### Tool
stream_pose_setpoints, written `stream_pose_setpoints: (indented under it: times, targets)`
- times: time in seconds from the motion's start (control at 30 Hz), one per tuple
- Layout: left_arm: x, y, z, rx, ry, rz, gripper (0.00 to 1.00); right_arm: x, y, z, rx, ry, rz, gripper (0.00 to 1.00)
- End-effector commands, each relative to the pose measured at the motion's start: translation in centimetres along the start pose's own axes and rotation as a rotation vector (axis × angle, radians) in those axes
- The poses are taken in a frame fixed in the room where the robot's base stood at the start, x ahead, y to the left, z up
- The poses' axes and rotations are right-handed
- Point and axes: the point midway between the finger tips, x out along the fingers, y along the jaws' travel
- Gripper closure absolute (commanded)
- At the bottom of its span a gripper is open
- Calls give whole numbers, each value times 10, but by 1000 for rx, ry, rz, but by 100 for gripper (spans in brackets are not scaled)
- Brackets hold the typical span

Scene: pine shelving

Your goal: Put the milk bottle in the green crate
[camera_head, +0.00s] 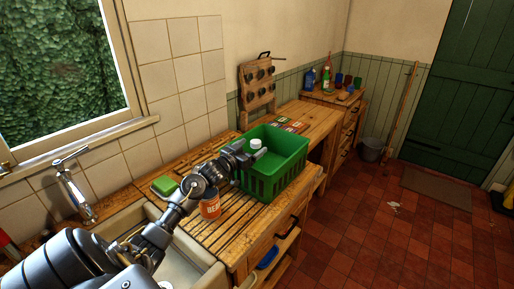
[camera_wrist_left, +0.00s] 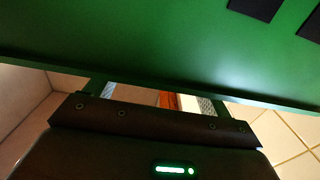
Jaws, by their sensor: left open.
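The green crate (camera_head: 282,170) stands on the slatted wooden counter, and its green wall (camera_wrist_left: 150,45) fills the top of the left wrist view. The white cap and top of what looks like the milk bottle (camera_head: 256,144) show within the crate's outline, near its left side. Its lower part is hidden by the gripper and crate wall. My left gripper (camera_head: 243,158) is open at the crate's left rim, close beside the bottle top. Whether it touches the bottle, I cannot tell. My right gripper is not in view.
An orange can (camera_head: 210,205) stands just left of the crate, beneath my left arm. A green sponge-like block (camera_head: 164,186) lies by the sink (camera_head: 197,262). A wooden mug rack (camera_head: 257,85) stands behind the crate. Bottles (camera_head: 326,80) stand on the far cabinet.

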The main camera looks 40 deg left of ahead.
Motion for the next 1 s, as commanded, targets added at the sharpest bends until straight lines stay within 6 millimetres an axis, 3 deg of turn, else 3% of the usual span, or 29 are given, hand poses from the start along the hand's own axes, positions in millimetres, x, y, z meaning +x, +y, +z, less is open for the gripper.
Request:
stream_pose_setpoints:
  times: [0.1, 0.3, 1.0]
  targets:
    - [-19, 0, 3, 2, -1, 1, 18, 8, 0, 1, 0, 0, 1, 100]
    - [-33, 1, 1, 1, 0, 2, 18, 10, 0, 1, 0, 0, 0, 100]
    - [-34, 0, -4, -2, 3, -1, 18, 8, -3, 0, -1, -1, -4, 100]
